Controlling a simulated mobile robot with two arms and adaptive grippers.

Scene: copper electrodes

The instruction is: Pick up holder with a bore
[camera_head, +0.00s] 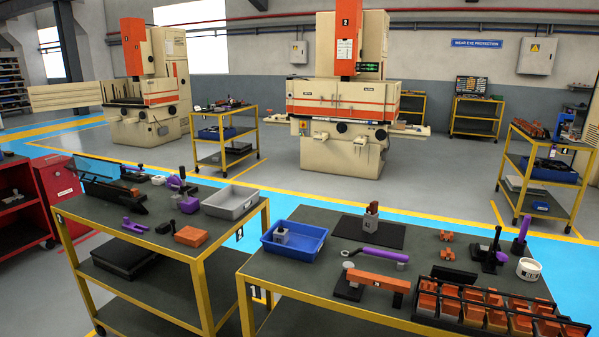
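Several small holders and electrodes lie on the two near tables. A grey holder (281,236) sits in the blue tray (318,233) on the right near table. A light block with a copper-coloured piece (372,210) stands upright on a black mat (391,234). A short grey cylinder (402,262) lies beside a purple-handled tool (383,255). At this size I cannot tell which holder has a bore. Neither of my grippers is in view.
A black rack (462,285) of orange blocks fills the right near table's front right corner. A white cup (529,268) and a black stand (490,255) are behind it. The left near table holds a grey tray (231,202) and an orange block (190,236). A gap separates the tables.

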